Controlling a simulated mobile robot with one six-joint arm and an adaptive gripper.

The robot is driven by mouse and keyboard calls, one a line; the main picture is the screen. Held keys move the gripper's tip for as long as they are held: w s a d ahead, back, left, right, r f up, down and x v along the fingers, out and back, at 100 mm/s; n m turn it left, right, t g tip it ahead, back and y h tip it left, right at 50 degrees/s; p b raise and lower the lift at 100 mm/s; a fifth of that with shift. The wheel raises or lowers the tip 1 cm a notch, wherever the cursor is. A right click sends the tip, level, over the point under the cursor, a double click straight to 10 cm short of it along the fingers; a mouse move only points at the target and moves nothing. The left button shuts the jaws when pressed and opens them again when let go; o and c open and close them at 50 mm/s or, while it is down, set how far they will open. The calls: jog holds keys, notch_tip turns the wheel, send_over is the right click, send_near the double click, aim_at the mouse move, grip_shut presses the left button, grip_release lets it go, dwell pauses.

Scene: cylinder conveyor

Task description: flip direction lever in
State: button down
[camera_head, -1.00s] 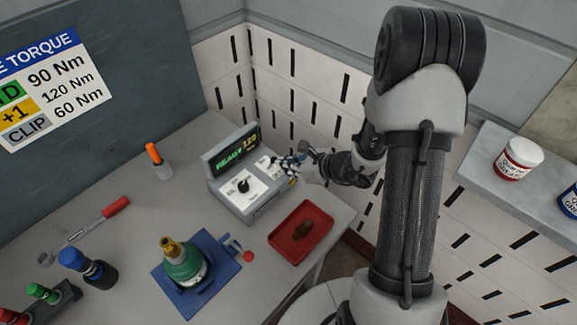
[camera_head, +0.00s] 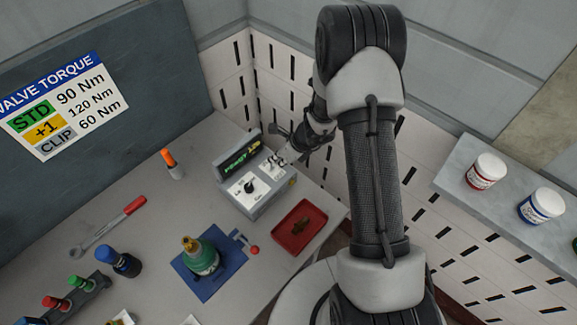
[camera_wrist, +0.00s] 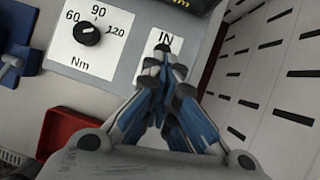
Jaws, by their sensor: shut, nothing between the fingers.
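The control box (camera_head: 268,208) stands on the bench with a lit display, a dial (camera_head: 249,187) and a second white plate.
A green gas cylinder (camera_head: 201,257) stands on a blue fixture with a red-knobbed lever (camera_head: 254,249). The slotted wall (camera_wrist: 255,90) is close on the right.

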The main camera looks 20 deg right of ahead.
jog(key=shift+w+a+r+p, duration=0.15)
jog(key=shift+w+a+p, duration=0.15)
jog(key=shift+w, duration=0.15)
dwell(0.6)
jog(key=shift+r, duration=0.15)
dwell(1.1)
jog(key=shift+r+p, duration=0.6)
jog(key=shift+r, duration=0.1)
jog(key=shift+d, duration=0.1)
